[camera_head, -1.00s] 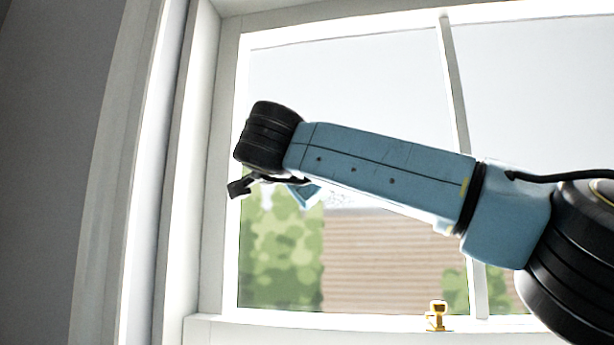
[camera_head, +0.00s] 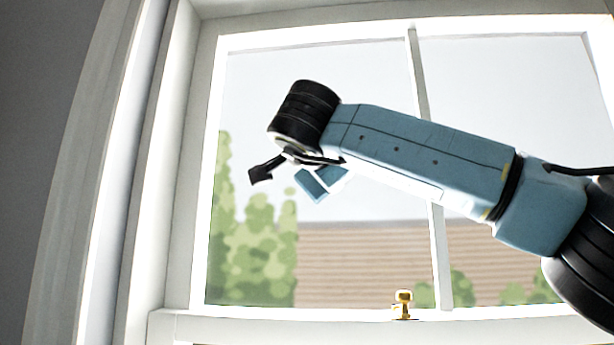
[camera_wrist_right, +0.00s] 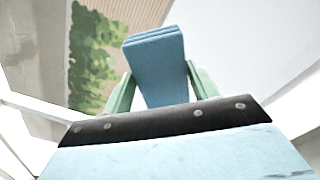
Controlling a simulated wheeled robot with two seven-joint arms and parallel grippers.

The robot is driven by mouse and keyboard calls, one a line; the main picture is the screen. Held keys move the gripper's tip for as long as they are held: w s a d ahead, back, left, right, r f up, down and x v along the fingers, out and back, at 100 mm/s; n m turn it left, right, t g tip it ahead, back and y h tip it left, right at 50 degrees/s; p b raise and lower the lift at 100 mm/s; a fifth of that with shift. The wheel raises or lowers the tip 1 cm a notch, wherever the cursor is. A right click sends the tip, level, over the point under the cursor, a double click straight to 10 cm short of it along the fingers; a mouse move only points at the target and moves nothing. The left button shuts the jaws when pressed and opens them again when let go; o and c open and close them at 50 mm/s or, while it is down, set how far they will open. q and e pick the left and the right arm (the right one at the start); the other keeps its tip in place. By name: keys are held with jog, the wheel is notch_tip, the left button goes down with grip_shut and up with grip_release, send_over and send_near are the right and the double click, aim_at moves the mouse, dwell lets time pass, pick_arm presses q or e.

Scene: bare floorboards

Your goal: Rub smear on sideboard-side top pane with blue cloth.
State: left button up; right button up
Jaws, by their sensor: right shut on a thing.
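The blue cloth (camera_wrist_right: 155,62) is folded and pinched between the pale green fingers of my right gripper (camera_wrist_right: 160,88) in the right wrist view. In the head view the blue cloth (camera_head: 312,186) hangs below my black right wrist, in front of the left top pane (camera_head: 255,100). I cannot tell whether the cloth touches the glass. No smear can be made out on the pane now; my right arm covers part of it. My left gripper is out of view.
A white upright bar (camera_head: 418,75) divides the top panes. A brass latch (camera_head: 403,304) sits on the rail below them. The white window frame (camera_head: 178,150) and a grey wall (camera_head: 45,100) stand at the left. No sideboard shows.

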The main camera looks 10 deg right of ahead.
aim_at(303, 183)
jog(key=shift+s+d+f+b, duration=0.2)
jog(key=shift+d+f+b, duration=0.15)
jog(key=shift+d+b, duration=0.35)
jog(key=shift+s+d+f+b, duration=0.3)
jog(key=shift+d+b, duration=0.15)
jog(key=shift+d, duration=0.35)
jog(key=shift+s+d+f+b, duration=0.15)
jog(key=shift+d+f+b, duration=0.2)
jog(key=shift+d+b, duration=0.35)
jog(key=shift+w+a+r+p, duration=0.1)
jog(key=shift+w+a+p, duration=0.3)
jog(key=shift+a+p, duration=0.7)
jog(key=shift+w+a+p, duration=0.4)
jog(key=shift+a+p, duration=0.2)
jog(key=shift+a, duration=0.9)
jog(key=shift+w+a+r+p, duration=0.1)
jog(key=shift+w+a+p, duration=0.3)
jog(key=shift+a+p, duration=0.7)
jog(key=a+p, duration=0.1)
jog(key=w+a+p, duration=0.1)
jog(key=a, duration=0.1)
jog(key=shift+a, duration=0.3)
jog(key=shift+a+f, duration=0.1)
jog(key=shift+a, duration=0.2)
